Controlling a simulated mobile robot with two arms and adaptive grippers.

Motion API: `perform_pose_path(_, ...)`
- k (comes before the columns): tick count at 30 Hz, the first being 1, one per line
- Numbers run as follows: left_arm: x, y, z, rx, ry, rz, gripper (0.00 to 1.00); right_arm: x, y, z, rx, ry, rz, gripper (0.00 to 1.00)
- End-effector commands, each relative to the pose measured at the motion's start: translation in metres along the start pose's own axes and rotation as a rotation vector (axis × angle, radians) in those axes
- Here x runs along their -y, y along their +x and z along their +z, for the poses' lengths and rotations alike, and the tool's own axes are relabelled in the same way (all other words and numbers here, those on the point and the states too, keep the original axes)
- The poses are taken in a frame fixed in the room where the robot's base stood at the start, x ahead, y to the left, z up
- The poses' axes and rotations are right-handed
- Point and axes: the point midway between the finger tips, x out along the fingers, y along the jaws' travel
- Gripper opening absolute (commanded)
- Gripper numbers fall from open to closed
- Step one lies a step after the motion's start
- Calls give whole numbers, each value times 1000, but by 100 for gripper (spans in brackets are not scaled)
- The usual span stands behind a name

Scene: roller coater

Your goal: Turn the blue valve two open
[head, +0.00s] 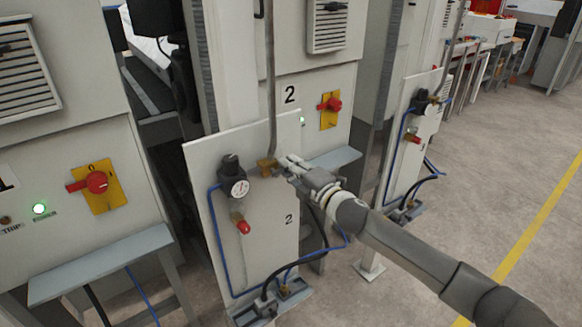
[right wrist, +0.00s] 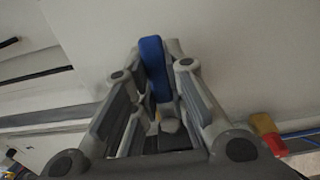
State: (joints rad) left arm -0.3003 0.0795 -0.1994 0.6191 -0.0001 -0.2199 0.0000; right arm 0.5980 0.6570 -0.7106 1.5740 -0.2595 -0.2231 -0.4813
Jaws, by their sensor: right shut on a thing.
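The blue valve handle (right wrist: 154,66) stands between my right gripper's fingers in the right wrist view. My right gripper (head: 288,165) is shut on this handle, at the upper right part of the white panel (head: 270,215) marked 2. In the head view the gripper hides the handle. A brass fitting (head: 266,167) shows just left of the fingertips, at the foot of a grey vertical pipe (head: 271,80). My left gripper is not in view.
A pressure gauge (head: 239,188) with a black knob and a red-tipped part (head: 243,227) sits left of the gripper. Blue hoses run around the panel. A similar panel (head: 408,125) stands to the right. Grey floor (head: 480,180) is clear at the right.

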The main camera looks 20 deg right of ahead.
Motion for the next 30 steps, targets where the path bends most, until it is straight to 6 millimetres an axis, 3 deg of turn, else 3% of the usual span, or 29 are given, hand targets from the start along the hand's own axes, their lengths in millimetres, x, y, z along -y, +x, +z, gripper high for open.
perform_pose_path(4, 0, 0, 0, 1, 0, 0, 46, 0, 0, 0, 0, -8, 1, 0)
perform_pose_path(5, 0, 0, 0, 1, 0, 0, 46, 0, 0, 0, 0, -8, 1, 17)
perform_pose_path(9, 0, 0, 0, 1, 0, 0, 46, 0, 0, 0, 0, -5, 1, 35)
perform_pose_path(22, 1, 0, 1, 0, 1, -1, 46, 1, -6, 0, 0, -2, -1, 37)
perform_pose_path(30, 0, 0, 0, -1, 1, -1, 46, 2, -45, 0, 0, -2, -3, 37)
